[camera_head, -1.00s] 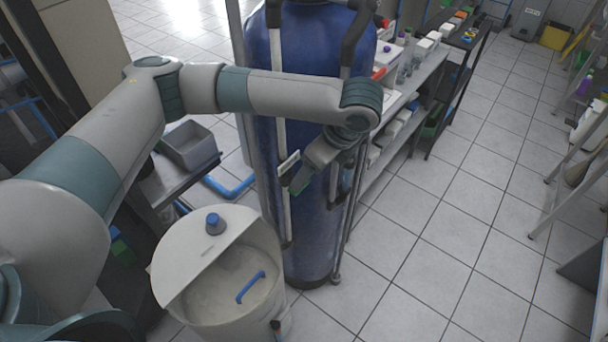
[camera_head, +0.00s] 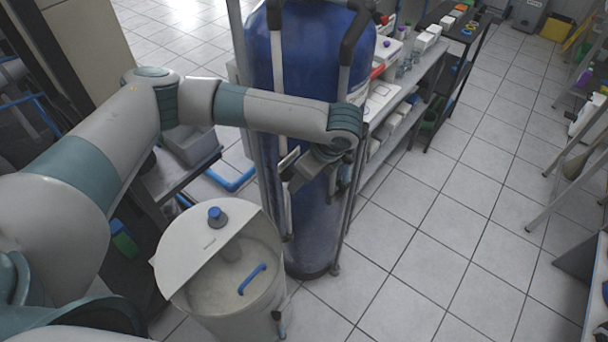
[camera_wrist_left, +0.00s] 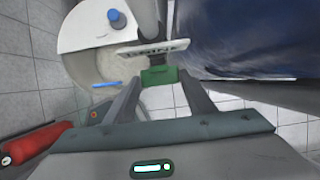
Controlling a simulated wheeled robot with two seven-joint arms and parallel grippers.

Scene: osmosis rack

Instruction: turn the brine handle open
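The brine handle (camera_wrist_left: 158,75) is a small green block below a white label plate (camera_wrist_left: 152,51) in the left wrist view. The plate also shows in the head view, in front of the blue tank (camera_head: 312,225); there my gripper hides the handle. My left gripper (camera_wrist_left: 160,78) is at the handle, with one finger on each side of it. The fingers are spread apart, and I cannot tell whether they touch it. In the head view the left gripper (camera_head: 291,178) is beside the tank's front pipes. My right gripper is not in view.
A white round brine tub (camera_head: 190,268) with a half lid, blue cap and blue bent pipe stands below the gripper. Vertical pipes run close to the hand. Shelves (camera_head: 440,60) stand behind right. The tiled floor at right is clear.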

